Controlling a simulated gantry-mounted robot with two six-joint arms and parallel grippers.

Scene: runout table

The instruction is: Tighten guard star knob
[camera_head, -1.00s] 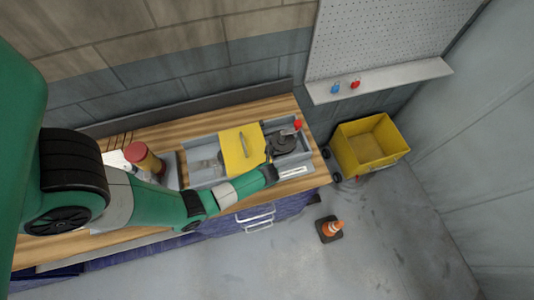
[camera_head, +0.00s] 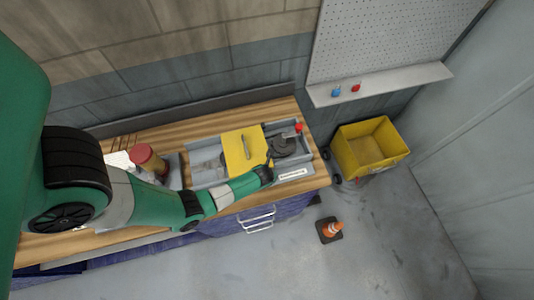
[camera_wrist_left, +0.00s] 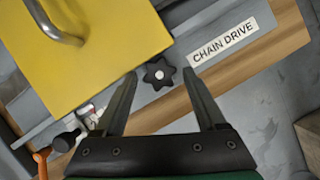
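The black star knob (camera_wrist_left: 159,73) with a pale centre sits at the front edge of the grey tray-like unit, beside the yellow guard cover (camera_wrist_left: 85,50). The cover (camera_head: 243,150) also shows in the head view. My left gripper (camera_wrist_left: 158,76) is open, with one finger on each side of the knob; whether they touch it I cannot tell. In the head view my left gripper (camera_head: 268,170) is at the front edge of the unit and hides the knob. My right gripper is not in view.
A CHAIN DRIVE label (camera_wrist_left: 223,42) lies right of the knob. A dark round part (camera_head: 283,146) and a red knob (camera_head: 299,128) are right of the cover. A red-topped container (camera_head: 147,158) stands left.

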